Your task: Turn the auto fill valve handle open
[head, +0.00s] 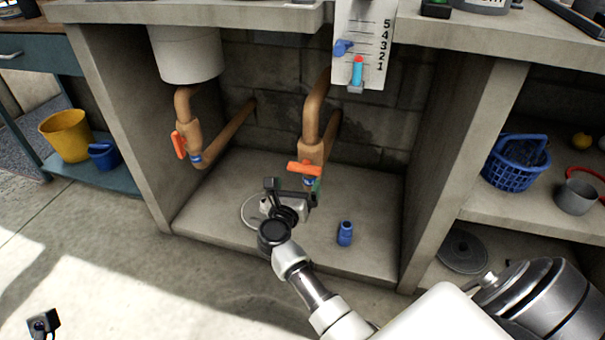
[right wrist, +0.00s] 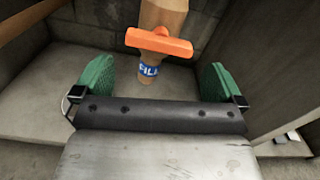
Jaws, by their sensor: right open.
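The fill valve has an orange handle (head: 304,168) on a copper-coloured pipe under the counter. In the right wrist view the orange handle (right wrist: 158,42) lies crosswise on the pipe above a blue FILL label (right wrist: 149,69). My right gripper (head: 293,186) is open just in front of this valve. In the right wrist view its green finger pads stand wide apart, with the handle and pipe beyond and between them, not gripped. A small black part at the lower left edge of the head view may belong to my left gripper; its jaws cannot be made out.
A second valve with an orange handle (head: 179,145) is on the left pipe. A blue cylinder (head: 345,233) stands on the alcove floor, right of my gripper. A round grey disc (head: 252,211) lies behind my wrist. Concrete side walls (head: 455,165) bound the alcove. A numbered gauge (head: 362,45) hangs above.

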